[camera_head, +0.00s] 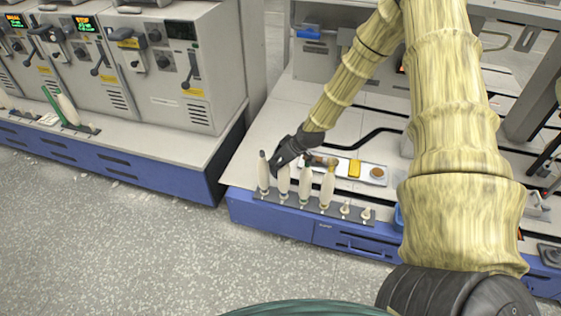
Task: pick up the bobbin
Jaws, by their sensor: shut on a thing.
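Several cream bobbins stand upright in a row on a dark peg strip (345,218) along the front edge of the white bench. They are the leftmost bobbin (263,173), a second bobbin (284,182), a third bobbin (305,186) and one at the right (327,190). My dark gripper (279,166) reaches down from the upper right and is shut on the second bobbin near its top. The gripper hides that bobbin's upper end. The bobbin looks upright, with its lower end at the strip; I cannot tell whether it is lifted.
Short empty pegs (345,209) stand right of the bobbins. Behind the row lies a pale tray (338,168) with a yellow block (354,169) and a brown round piece (377,172). Grey machines (185,75) stand at the left. Grey floor (110,240) is open in front.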

